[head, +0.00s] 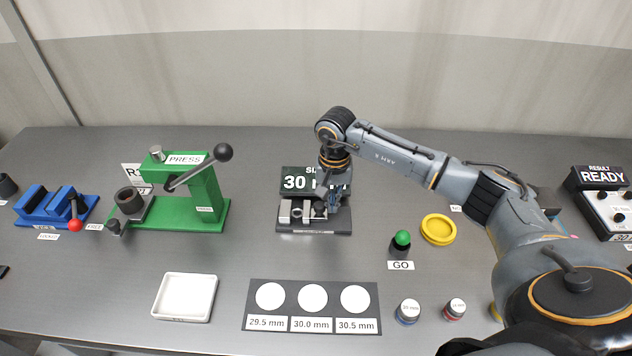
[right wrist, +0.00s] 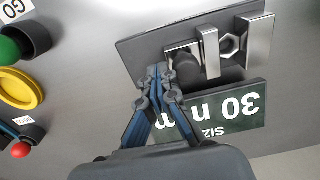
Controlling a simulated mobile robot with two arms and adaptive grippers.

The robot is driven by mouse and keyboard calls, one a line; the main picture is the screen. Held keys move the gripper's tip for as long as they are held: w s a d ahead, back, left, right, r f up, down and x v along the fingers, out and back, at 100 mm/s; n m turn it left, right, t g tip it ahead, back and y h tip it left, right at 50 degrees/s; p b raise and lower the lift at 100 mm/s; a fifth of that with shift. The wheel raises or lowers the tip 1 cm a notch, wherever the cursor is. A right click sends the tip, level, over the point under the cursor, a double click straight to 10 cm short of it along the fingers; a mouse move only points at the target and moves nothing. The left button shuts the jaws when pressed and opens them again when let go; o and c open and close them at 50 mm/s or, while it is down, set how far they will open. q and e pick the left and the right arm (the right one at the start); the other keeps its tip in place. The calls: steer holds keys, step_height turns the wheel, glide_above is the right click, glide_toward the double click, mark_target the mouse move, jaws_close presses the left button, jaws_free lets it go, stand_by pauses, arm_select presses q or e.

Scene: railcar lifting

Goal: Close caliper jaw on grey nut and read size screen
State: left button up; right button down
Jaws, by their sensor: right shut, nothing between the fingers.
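The caliper (head: 340,231) stands at the middle of the table. In the right wrist view, the grey hex nut (right wrist: 232,45) sits between its sliding jaw (right wrist: 209,52) and the fixed jaw (right wrist: 260,40), very close to both; I cannot tell whether both touch. A dark round knob (right wrist: 186,66) is beside the sliding jaw. The size screen (head: 300,180) behind shows "30" and "mm"; my arm hides part of it. My right gripper (right wrist: 158,72) is shut and empty beside the knob; contact is unclear. My left gripper is out of view.
A green press (head: 205,195) and blue vise (head: 45,207) stand left. In front are a white tray (head: 185,297) and a dark board (head: 292,302) with three labelled white discs. A green GO button (head: 402,239), yellow dish (head: 438,228) and READY box (head: 603,177) are right.

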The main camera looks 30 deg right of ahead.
steer(key=shift+s+d+r, duration=0.5)
steer(key=shift+d+r, duration=0.05)
steer(key=shift+d, duration=0.15)
step_height(320, 180, up, 7)
steer(key=p, duration=0.3)
steer(key=shift+f, duration=0.1)
stand_by(0.6)
